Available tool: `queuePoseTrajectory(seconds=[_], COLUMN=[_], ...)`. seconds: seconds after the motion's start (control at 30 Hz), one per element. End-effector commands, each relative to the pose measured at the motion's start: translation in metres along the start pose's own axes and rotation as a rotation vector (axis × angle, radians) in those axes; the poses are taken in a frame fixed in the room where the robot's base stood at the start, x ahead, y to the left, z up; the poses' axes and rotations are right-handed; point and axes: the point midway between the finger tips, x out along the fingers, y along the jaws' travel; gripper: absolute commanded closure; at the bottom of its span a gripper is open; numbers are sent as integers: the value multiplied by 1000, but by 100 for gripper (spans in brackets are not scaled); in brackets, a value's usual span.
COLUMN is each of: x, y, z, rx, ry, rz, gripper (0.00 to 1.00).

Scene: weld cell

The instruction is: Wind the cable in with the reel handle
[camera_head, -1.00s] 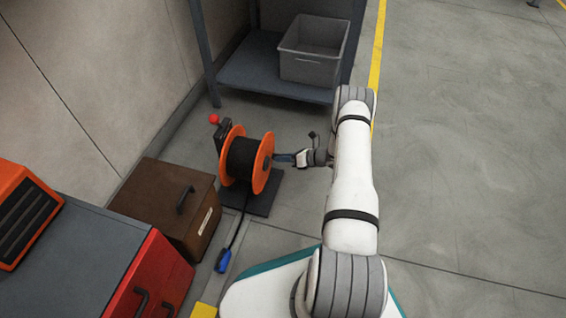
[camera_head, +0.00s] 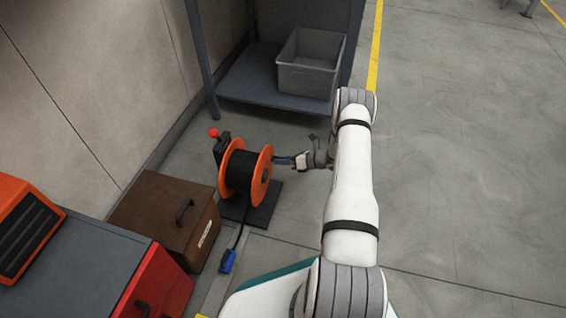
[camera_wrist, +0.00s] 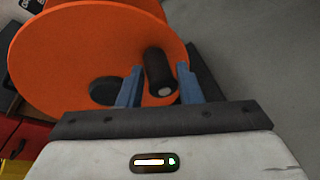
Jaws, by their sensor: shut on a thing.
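The cable reel (camera_head: 245,171) has orange flanges and stands on a dark base plate (camera_head: 262,213) on the floor, with black cable (camera_head: 240,172) wound on its drum. A length of cable hangs from it to a blue plug (camera_head: 227,261) on the floor. My gripper (camera_head: 287,160) is at the right side of the reel. In the wrist view the black handle (camera_wrist: 159,72) on the orange flange (camera_wrist: 85,50) stands between the blue fingers of my gripper (camera_wrist: 159,88), which are shut on it. In the head view the handle is hidden by the fingers.
A brown case (camera_head: 165,217) and a red and grey cabinet (camera_head: 95,262) stand left of the reel. Behind it a shelf (camera_head: 262,88) holds a grey bin (camera_head: 308,72). A red-knobbed lever (camera_head: 213,133) is on the reel's far side. Floor to the right is clear.

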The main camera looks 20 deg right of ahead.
Motion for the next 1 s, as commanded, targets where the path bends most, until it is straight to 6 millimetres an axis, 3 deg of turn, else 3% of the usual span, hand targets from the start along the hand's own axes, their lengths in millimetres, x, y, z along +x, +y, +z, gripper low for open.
queuePoseTrajectory(seconds=[0.23,0.63,1.0], x=[1,-11,-12], y=[3,26,26], z=[-4,18,21], rx=[6,5,2], ry=[6,5,1], rz=[5,4,0], gripper=[81,81,81])
